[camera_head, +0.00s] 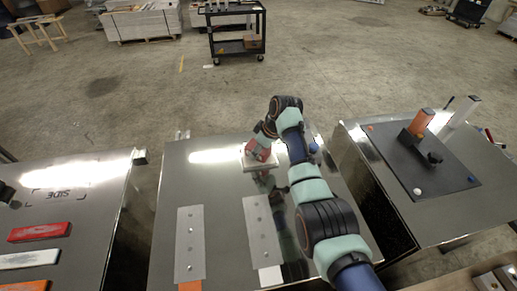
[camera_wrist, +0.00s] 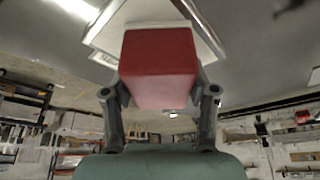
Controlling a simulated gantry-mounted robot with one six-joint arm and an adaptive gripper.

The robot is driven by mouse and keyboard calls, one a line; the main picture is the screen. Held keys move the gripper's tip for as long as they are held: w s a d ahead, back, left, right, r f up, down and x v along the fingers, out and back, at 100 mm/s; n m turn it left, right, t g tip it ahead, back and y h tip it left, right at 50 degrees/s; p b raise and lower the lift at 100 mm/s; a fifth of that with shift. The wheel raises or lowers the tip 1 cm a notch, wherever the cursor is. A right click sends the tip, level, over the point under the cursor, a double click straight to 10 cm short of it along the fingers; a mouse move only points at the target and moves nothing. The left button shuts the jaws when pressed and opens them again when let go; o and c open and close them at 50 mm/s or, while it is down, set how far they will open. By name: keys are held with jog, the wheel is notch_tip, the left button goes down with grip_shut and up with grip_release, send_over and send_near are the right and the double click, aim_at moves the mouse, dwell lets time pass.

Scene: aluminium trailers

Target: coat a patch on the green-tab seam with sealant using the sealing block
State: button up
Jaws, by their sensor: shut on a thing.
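My gripper (camera_head: 264,141) is shut on a red block with a white plate-like face, the sealing block (camera_wrist: 160,65). In the head view the block (camera_head: 259,162) is over the far part of the middle metal table, low near its surface; I cannot tell whether it touches. In the wrist view both fingers clasp the red body from its sides, with the white face beyond it. Two pale seam strips lie nearer on the table, the left strip (camera_head: 190,240) with an orange tab (camera_head: 191,286) and the right strip (camera_head: 260,228) with a white tab (camera_head: 271,276). I see no green tab; my arm covers the table's right part.
The left table (camera_head: 100,190) holds red, white and orange bars (camera_head: 38,231). The right table (camera_head: 400,215) carries a dark mat (camera_head: 440,180) with an orange-topped tool (camera_head: 421,122). Gaps separate the tables. A black cart (camera_head: 237,47) stands on the floor behind.

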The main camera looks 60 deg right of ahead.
jog(key=shift+r+p, duration=3.05)
jog(key=shift+r, duration=0.4)
